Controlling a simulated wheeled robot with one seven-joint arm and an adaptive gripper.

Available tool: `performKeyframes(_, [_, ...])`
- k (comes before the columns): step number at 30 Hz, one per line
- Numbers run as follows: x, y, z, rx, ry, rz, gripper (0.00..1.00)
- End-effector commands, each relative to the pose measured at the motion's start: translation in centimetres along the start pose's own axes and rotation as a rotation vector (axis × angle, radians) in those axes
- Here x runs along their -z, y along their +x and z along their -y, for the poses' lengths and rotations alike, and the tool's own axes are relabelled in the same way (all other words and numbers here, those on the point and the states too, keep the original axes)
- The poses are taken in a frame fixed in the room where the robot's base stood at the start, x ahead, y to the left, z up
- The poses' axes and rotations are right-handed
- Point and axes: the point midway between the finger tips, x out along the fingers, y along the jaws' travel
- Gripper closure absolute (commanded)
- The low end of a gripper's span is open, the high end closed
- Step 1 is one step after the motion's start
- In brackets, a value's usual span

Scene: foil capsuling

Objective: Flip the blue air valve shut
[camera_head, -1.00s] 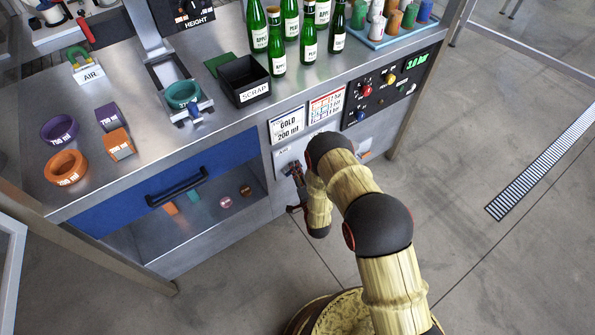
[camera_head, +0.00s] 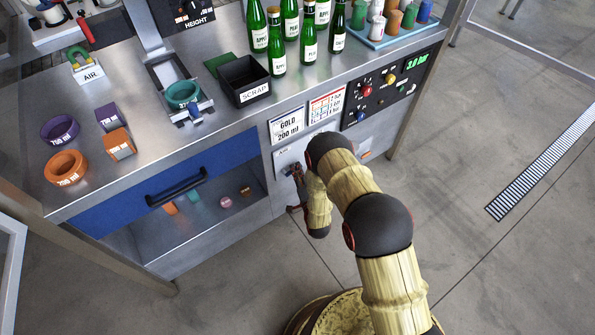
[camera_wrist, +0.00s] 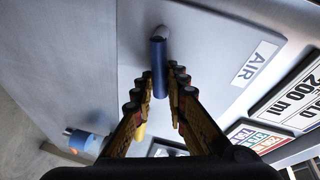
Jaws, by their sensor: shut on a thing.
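The blue air valve (camera_wrist: 158,68) has a straight blue lever that juts from a round grey boss on the panel, in the wrist view. My gripper (camera_wrist: 157,76) has its fingers on both sides of the lever and is shut on it. The AIR label (camera_wrist: 258,62) is on the panel to the right of the valve. In the head view my gripper (camera_head: 294,172) is at the bench's front panel, small and partly behind my arm. The valve cannot be made out clearly there.
The GOLD 200 ml card (camera_head: 287,126) and a coloured chart (camera_head: 327,104) are above the valve panel. A control panel (camera_head: 390,87) with knobs is to the right. A blue drawer front (camera_head: 225,152) is to the left. Open floor lies at the right.

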Motion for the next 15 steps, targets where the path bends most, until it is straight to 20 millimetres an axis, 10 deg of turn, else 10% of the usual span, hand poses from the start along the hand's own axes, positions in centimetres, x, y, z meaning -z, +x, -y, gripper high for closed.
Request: performKeyframes(15, [-0.1,0.2,-1.2,-0.067,0.24,0.05,1.0])
